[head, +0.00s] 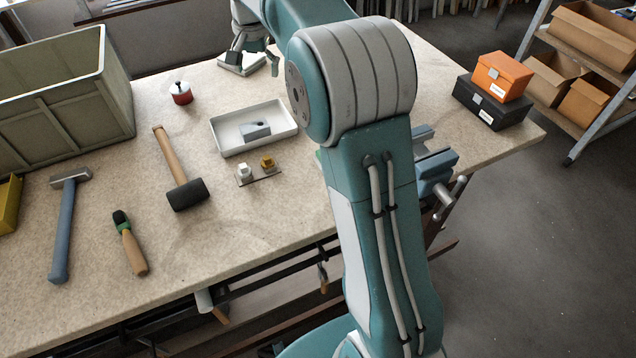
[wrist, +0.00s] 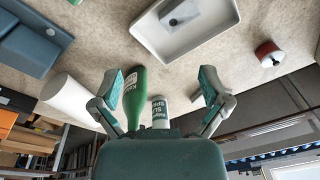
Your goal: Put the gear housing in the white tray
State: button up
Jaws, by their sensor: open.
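The white tray (head: 223,148) lies on the workbench, left of my arm in the head view. A grey block with a dark round opening, which looks like the gear housing (head: 251,134), lies on the tray floor inside the walls. In the wrist view the tray (wrist: 158,40) is at the top, with the gear housing (wrist: 190,9) in it, partly beyond my view's edge. My gripper (head: 252,52) is beyond the tray's far side, apart from it. In the wrist view my gripper (wrist: 162,84) has its fingers wide apart, with nothing held.
A green bottle (wrist: 134,92) and a white-capped can (wrist: 160,112) show between my fingers, whether touching is unclear. A red pot (head: 181,94), a mallet (head: 187,194) and a small plate with two fittings (head: 259,177) surround the tray. A large crate (head: 60,105) stands left.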

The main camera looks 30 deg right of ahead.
jog(key=s+a+r+n+t, duration=0.1)
jog(key=s+r+n+t, duration=0.15)
jog(key=s, duration=1.05)
jog(key=s+r+n+t, duration=0.1)
jog(key=s+n, duration=0.2)
jog(key=s, duration=1)
jog(key=s+f+n, duration=0.1)
jog(key=s+f, duration=0.3)
jog(key=s, duration=0.4)
jog(key=shift+s+a+f+t, duration=0.3)
jog(key=shift+f+t, duration=0.1)
jog(key=shift+t, duration=0.05)
jog(key=shift+n, duration=0.25)
